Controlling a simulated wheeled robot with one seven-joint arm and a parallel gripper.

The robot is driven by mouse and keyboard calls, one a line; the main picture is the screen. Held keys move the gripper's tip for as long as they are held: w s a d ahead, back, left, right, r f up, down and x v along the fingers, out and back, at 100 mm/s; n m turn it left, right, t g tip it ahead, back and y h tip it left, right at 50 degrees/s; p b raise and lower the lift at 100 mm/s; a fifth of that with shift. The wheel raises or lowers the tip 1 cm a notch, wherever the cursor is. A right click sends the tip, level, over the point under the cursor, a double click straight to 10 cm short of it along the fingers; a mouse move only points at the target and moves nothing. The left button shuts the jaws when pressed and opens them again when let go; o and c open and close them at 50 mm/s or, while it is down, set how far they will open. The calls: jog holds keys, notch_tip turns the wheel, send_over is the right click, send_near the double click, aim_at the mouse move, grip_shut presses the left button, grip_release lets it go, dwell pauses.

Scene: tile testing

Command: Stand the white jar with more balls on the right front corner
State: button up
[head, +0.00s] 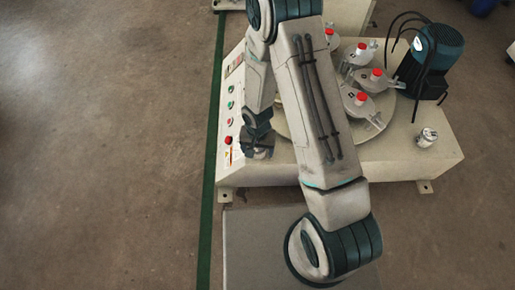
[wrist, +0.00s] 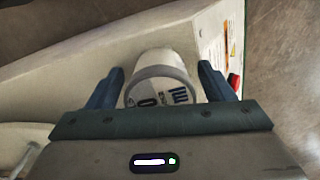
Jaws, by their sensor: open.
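A white jar (wrist: 160,88) with a grey band and dark print on its label is between the fingers of my gripper (wrist: 160,74) in the wrist view. The fingers are open, one on each side of the jar. In the head view, my gripper (head: 259,149) is low over the left front part of the machine table, and the jar there is hidden. A second small white jar (head: 427,138) with dark markings stands near the right front corner of the machine table (head: 400,170). No balls can be made out in either jar.
A round plate (head: 288,128) carries several grey holders with red knobs. A dark teal motor (head: 438,50) with black cables stands at the back right. A panel with buttons (head: 229,120) runs along the left edge; its red button (wrist: 234,82) is close to my right finger.

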notch_tip(320, 180, up, 13)
jog(key=p, duration=0.5)
jog(key=shift+d+f, duration=0.1)
jog(key=shift+f, duration=0.1)
jog(key=s+d+r+n, duration=0.1)
jog(key=d+r, duration=0.3)
jog(key=r, duration=0.3)
jog(key=s+d+r, duration=0.1)
jog(key=d+r, duration=0.2)
jog(key=r, duration=0.5)
jog(key=s+d+r+n+t, duration=0.1)
jog(key=s+d+r, duration=0.3)
jog(key=s+r, duration=0.6)
jog(key=shift+d+n, duration=0.2)
jog(key=shift+n, duration=0.2)
notch_tip(320, 180, up, 31)
jog(key=t+p, duration=0.1)
jog(key=p, duration=2.7)
jog(key=shift+d+t, duration=0.15)
jog(key=shift+t, duration=0.25)
